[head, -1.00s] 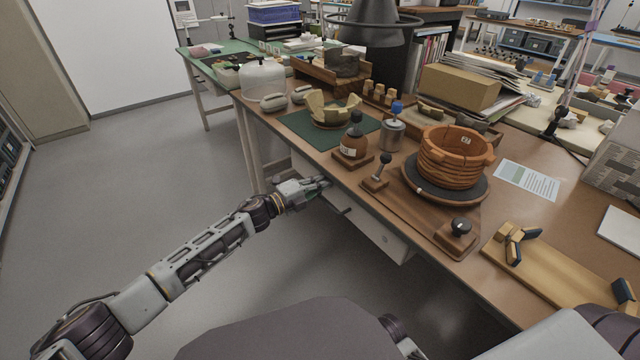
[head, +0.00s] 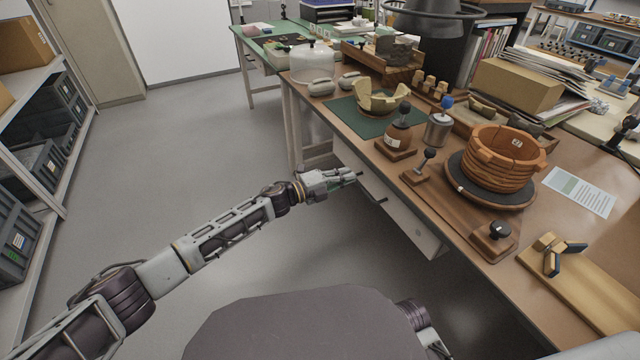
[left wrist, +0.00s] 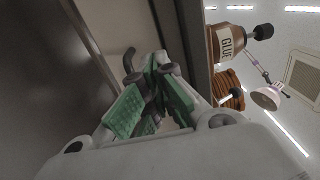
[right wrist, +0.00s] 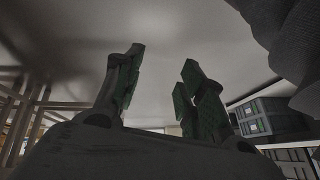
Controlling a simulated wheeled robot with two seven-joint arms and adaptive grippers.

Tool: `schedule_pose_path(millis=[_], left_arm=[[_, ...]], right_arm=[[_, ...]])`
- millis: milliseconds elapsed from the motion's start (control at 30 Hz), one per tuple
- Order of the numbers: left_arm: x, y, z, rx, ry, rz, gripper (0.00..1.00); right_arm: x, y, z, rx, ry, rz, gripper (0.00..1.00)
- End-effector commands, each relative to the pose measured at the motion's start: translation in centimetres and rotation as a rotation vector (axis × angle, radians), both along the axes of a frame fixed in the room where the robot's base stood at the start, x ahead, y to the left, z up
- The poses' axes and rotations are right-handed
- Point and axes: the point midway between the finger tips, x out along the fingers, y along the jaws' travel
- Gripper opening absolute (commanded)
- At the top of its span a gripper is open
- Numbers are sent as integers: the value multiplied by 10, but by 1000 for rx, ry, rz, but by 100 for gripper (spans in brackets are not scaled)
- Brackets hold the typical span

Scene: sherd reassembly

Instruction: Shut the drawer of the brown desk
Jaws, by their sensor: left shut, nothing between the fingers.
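The brown desk (head: 350,125) runs from the back left to the front right in the head view. Its drawer has a pale front (head: 408,222) below the desk edge, with a small dark handle (head: 381,200). The front seems to stand out from the desk; how far I cannot tell. My right gripper (right wrist: 158,85) is open and empty, away from the desk.
On the desk stand a brown glue bottle (head: 398,137), a coiled clay pot (head: 503,160) on a turntable, and a bowl of sherds (head: 380,98) on a green mat. Shelves with dark crates (head: 48,165) stand at the left. The floor between is clear.

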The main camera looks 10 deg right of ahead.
Motion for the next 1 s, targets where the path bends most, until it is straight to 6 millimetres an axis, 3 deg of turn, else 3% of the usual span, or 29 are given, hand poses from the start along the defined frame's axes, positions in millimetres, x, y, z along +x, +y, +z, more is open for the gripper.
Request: schedule_pose_path(millis=[633,1000], left_arm=[[-20,63,1,1,0,0,0],[-26,79,1,0,-1,0,0]], right_arm=[[-8,-16,42,-85,67,30,40],[-7,-17,56,-89,79,24,40]])
